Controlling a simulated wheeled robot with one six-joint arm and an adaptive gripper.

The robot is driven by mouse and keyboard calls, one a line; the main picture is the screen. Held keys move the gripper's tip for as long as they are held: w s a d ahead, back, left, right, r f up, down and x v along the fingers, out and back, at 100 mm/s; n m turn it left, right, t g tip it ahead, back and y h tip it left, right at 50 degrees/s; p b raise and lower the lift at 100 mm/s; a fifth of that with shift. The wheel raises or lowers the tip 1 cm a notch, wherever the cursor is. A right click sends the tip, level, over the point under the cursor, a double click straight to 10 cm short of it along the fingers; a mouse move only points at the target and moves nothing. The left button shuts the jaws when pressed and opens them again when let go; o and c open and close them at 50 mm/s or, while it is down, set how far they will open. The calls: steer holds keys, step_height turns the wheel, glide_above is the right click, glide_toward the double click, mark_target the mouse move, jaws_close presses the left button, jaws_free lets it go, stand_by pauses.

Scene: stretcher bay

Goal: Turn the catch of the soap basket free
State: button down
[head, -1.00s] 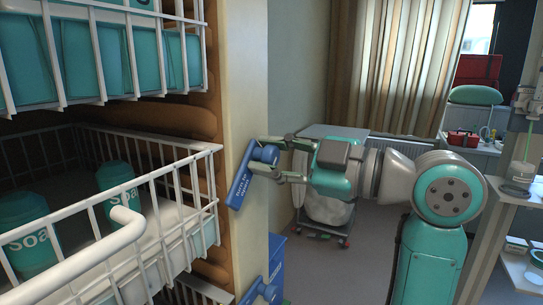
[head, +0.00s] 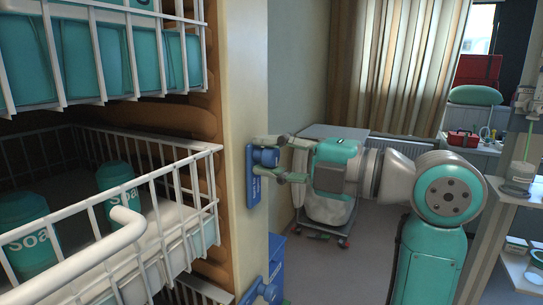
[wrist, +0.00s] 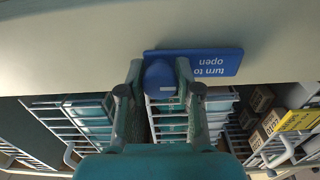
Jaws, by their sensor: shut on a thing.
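The blue catch (head: 252,192) is on the face of the pale post (head: 243,90) beside the soap basket (head: 185,160). Its plate stands upright along the post. My gripper (head: 266,158) has its two fingers closed around the catch's round blue knob. In the wrist view the fingers (wrist: 159,76) sit on either side of the knob (wrist: 160,85), and the plate (wrist: 215,63) reads "turn to open" upside down. The white wire basket holds teal soap tubs (head: 118,187). The fingers and knob hide part of the plate.
A second blue catch (head: 262,291) is lower on the same post. Another wire basket (head: 100,60) hangs above. A grey-topped trolley (head: 335,131) stands behind my gripper, and a shelf unit (head: 512,186) is at the right.

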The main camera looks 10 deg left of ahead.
steer(key=shift+n, duration=0.3)
steer(key=c, duration=0.8)
jaws_free()
steer(key=shift+o, duration=0.2)
steer(key=shift+d, duration=0.1)
steer(key=v, duration=1.1)
steer(key=shift+s+d, duration=0.15)
steer(key=shift+d, duration=0.25)
